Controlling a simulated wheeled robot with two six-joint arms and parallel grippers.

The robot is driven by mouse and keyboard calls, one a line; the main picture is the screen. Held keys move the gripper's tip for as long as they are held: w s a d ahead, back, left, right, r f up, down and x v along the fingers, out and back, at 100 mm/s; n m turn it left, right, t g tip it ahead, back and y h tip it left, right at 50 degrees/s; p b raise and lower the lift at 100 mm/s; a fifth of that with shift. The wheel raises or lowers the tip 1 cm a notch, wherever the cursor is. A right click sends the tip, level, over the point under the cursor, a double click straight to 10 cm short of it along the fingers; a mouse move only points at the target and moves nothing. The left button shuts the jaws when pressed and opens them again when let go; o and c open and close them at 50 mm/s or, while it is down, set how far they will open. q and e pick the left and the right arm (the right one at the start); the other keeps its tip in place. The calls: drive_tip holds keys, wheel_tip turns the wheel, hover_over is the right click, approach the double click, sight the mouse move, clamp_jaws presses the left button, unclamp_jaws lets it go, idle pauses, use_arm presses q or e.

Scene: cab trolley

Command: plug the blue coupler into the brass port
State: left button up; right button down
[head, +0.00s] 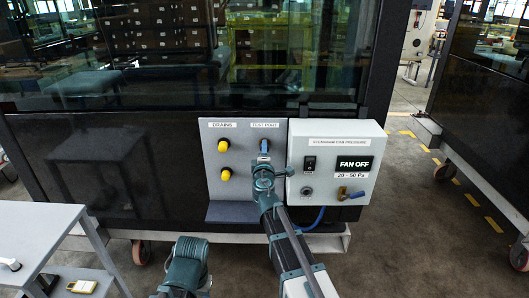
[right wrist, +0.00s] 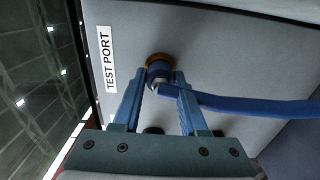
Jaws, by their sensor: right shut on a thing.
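The blue coupler (right wrist: 158,74) sits between the fingertips of my right gripper (right wrist: 160,84), which is shut on it. The brass port (right wrist: 161,59) shows as a brass ring right behind the coupler, on the grey panel below the TEST PORT label. The coupler is lined up with the port and appears to meet it; how deep it sits cannot be told. In the head view my right gripper (head: 263,168) is at the panel, with a bit of blue (head: 264,146) above it, and it hides the port. My left gripper is not clearly in view.
A blue hose (right wrist: 255,106) runs from the coupler to the right. Two yellow caps (head: 225,174) are under the DRAINS label. A grey control box (head: 335,140) reading FAN OFF stands close on the right, with a blue-handled valve (head: 352,195). A grey table (head: 35,235) is at left.

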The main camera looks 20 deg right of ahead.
drive_tip(key=shift+w, duration=0.1)
drive_tip(key=shift+c, duration=1.8)
unclamp_jaws()
drive_tip(key=v, duration=1.3)
drive_tip(key=shift+s, duration=0.4)
drive_tip(key=o, duration=0.4)
drive_tip(key=shift+c, duration=0.2)
